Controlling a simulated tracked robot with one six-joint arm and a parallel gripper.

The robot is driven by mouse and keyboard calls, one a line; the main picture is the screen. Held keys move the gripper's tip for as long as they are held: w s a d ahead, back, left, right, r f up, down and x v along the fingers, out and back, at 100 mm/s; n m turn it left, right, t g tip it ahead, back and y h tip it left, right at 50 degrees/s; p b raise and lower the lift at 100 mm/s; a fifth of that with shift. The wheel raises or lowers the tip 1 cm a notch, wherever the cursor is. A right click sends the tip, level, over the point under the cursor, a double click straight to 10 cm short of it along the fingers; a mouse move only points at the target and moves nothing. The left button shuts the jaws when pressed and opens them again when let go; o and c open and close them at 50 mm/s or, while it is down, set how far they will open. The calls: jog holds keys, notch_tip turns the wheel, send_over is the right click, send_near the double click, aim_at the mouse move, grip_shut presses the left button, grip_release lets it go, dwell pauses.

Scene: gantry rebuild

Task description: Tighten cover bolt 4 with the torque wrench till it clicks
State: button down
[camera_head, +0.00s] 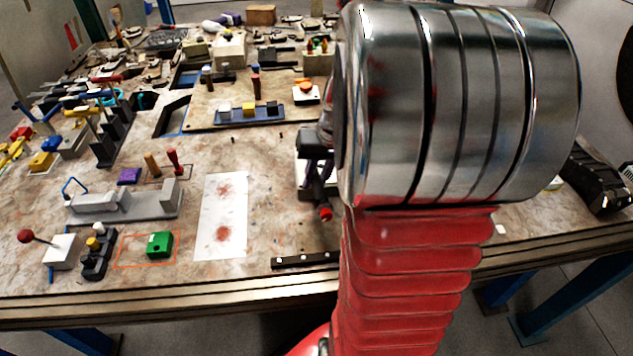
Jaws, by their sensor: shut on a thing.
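My gripper (316,180) shows only in part as dark pieces at the left edge of my large silver arm joint, over the middle of the bench. It is shut on a dark tool with a red end (326,213), which points down toward the bench front. I cannot tell for sure that this tool is the torque wrench. A pale block (303,172) shows just left of and behind the gripper, mostly hidden. I cannot make out cover bolt 4 or whether the tool touches anything. My arm hides the area to the right.
The bench (150,275) is crowded at the left and back. A grey fixture (125,203), a green block (159,245) and a white stained sheet (220,205) lie left of the gripper. A black bar (304,260) lies at the front edge. A blue tray (250,114) sits behind.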

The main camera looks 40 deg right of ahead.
jog(key=shift+v, duration=0.8)
jog(key=shift+w+a, duration=0.15)
jog(key=shift+w, duration=0.1)
jog(key=shift+s, duration=0.1)
jog(key=shift+r, duration=0.1)
jog(key=shift+w+v, duration=0.2)
jog(key=shift+v, duration=0.7)
jog(key=shift+w+v, duration=0.2)
jog(key=shift+v, duration=0.65)
jog(key=shift+s+a+r, duration=0.1)
jog(key=shift+a, duration=0.1)
